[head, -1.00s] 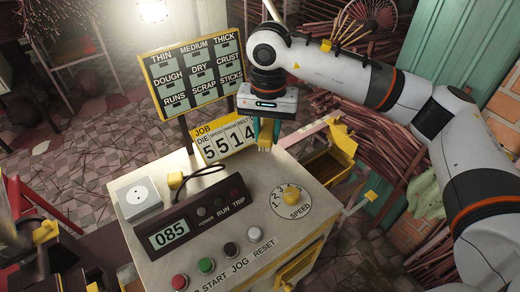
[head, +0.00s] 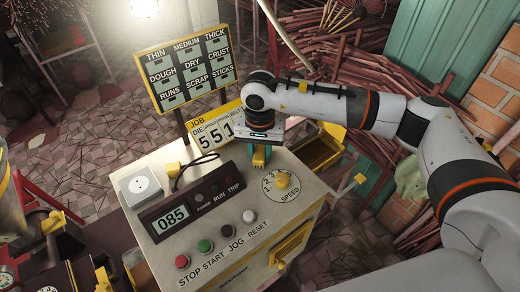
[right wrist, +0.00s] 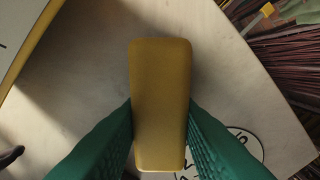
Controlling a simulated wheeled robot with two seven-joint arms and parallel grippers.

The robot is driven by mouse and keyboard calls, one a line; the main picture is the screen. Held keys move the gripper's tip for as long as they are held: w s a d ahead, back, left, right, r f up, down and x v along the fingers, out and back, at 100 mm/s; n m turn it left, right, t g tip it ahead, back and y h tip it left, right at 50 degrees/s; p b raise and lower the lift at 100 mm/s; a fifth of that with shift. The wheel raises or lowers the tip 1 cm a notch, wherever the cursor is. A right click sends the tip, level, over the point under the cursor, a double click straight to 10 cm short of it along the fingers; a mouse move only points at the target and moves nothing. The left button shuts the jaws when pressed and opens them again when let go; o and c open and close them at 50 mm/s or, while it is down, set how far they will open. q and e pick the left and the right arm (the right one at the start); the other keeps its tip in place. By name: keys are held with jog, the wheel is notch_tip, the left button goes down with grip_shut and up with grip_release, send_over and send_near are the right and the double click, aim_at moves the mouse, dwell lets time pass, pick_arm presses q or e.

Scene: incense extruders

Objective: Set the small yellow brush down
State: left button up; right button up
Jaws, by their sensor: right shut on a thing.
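The small yellow brush (right wrist: 160,95) is between the green fingers of my right gripper (right wrist: 160,140) in the right wrist view, and only its smooth yellow back shows. In the head view the right gripper (head: 259,158) points down over the back right part of the pale console top (head: 205,150), behind the speed dial. It is shut on the brush, most of which the fingers hide there. I cannot tell whether the brush touches the console top. My left gripper does not show.
The speed dial (head: 282,181) is just in front of the right gripper. The job number board (head: 207,137) stands close on its left. A black cable (head: 196,160) and the 085 display box (head: 180,212) lie further left. A yellow bin (head: 325,150) is to the right.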

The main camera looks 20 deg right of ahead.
aim_at(260, 151)
jog(key=shift+f, duration=0.2)
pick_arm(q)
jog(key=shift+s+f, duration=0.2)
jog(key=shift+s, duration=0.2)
pick_arm(e)
jog(key=o, duration=0.9)
jog(key=shift+r, duration=0.1)
jog(key=shift+o, duration=0.2)
jog(key=shift+r, duration=0.2)
jog(key=shift+w+r, duration=0.1)
jog(key=shift+r, duration=0.05)
pick_arm(q)
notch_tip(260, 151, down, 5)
jog(key=b, duration=0.5)
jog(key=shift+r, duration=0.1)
pick_arm(e)
notch_tip(260, 151, up, 12)
jog(key=shift+f, duration=0.2)
